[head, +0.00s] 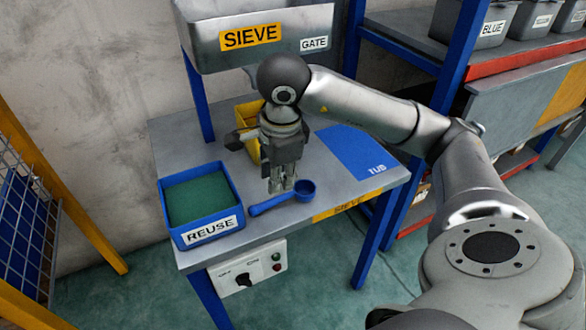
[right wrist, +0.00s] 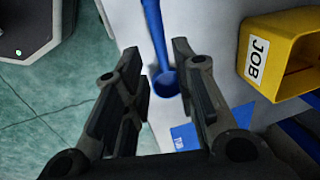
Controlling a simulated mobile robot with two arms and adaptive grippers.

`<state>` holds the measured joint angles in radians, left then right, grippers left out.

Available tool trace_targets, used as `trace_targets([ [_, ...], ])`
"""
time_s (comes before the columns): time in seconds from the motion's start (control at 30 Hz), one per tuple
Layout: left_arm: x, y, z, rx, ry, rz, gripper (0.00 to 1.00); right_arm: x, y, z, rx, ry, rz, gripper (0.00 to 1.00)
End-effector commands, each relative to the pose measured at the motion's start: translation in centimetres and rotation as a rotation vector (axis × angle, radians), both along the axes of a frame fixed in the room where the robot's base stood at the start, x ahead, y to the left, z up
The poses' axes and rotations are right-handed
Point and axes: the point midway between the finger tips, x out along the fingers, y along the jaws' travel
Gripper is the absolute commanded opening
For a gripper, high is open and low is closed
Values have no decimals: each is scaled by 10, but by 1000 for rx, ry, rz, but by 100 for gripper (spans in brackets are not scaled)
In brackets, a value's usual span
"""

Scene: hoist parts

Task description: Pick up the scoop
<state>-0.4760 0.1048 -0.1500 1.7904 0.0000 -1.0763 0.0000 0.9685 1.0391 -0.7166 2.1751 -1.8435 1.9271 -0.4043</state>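The blue scoop (head: 285,197) lies on the grey sieve table near its front edge, with its bowl to the right and its handle to the left. My right gripper (head: 281,189) points down at the scoop, and its fingers hide part of the table behind. In the right wrist view the two fingers (right wrist: 160,78) are apart, with the scoop (right wrist: 155,35) seen in the gap between them. The gripper is open and empty. I cannot tell exactly how high the fingertips are above the scoop. My left gripper is not in view.
A blue REUSE tub (head: 212,228) with green content stands left of the scoop. A yellow JOB bin (right wrist: 280,55) stands behind the gripper. A blue TUB mat (head: 355,150) lies bare at the right. The sieve box (head: 258,60) hangs above the table's back.

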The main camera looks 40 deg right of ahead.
Motion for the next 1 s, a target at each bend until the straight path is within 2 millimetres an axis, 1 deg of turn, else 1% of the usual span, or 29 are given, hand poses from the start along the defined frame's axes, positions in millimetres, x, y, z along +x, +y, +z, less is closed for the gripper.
trace_targets([
  [0.03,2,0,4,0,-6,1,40,1,-1,-12,-1,5,0,26],
  [0.1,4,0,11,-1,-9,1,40,3,-1,-23,1,6,1,26],
  [0.2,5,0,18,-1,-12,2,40,5,-1,-35,2,5,1,26],
  [0.37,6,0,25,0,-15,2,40,8,0,-45,3,2,3,26],
  [0.63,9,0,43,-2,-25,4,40,16,3,-84,5,4,3,26],
  [0.77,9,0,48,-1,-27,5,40,18,2,-92,4,3,3,26],
  [0.97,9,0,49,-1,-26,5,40,19,2,-92,5,1,3,26],
  [1.0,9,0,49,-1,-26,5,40,19,2,-92,5,1,3,25],
])
